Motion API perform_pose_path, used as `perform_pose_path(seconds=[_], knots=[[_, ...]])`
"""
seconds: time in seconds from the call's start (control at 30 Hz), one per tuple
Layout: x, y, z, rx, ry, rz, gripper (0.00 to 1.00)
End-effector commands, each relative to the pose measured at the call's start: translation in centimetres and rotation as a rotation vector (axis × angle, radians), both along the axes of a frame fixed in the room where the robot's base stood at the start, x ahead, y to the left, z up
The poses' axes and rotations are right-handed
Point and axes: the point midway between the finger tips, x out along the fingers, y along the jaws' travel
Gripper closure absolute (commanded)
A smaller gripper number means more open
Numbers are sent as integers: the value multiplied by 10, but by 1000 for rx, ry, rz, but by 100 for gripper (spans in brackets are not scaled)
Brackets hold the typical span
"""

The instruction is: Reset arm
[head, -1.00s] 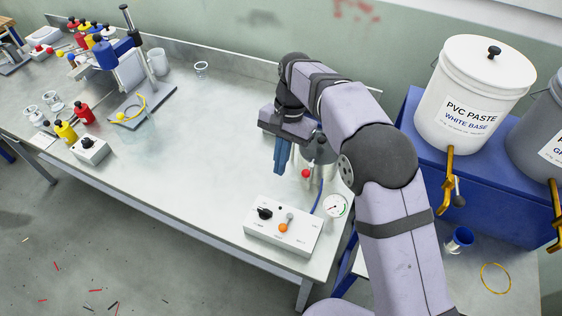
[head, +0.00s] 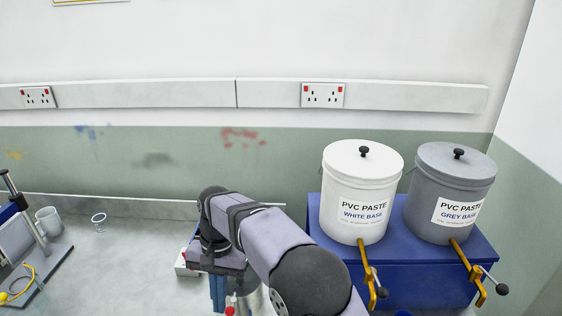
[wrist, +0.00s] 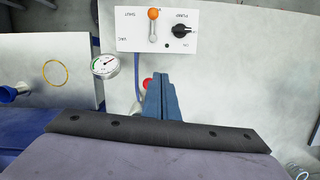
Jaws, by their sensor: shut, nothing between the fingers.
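My arm reaches in from the bottom of the head view.
A white control box (wrist: 157,27) with an orange-tipped lever and black knob, and a gauge (wrist: 105,66), lie near the gripper. White (head: 360,190) and grey (head: 450,190) paste buckets with brass taps stand at right. A small cup (head: 99,222) stands on the bench at left.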

Motion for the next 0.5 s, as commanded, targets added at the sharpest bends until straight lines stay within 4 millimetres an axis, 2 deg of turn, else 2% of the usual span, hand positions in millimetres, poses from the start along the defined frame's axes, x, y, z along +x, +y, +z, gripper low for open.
perform_pose_path(seconds=[0.03,0.13,0.27,0.37,0.5], knots=[[3,-18,3,3,-11,-5,100],[6,-55,5,7,-35,-4,100],[2,-111,5,10,-73,3,100],[-10,-155,3,7,-101,14,100],[-37,-212,-4,0,-139,34,100]])
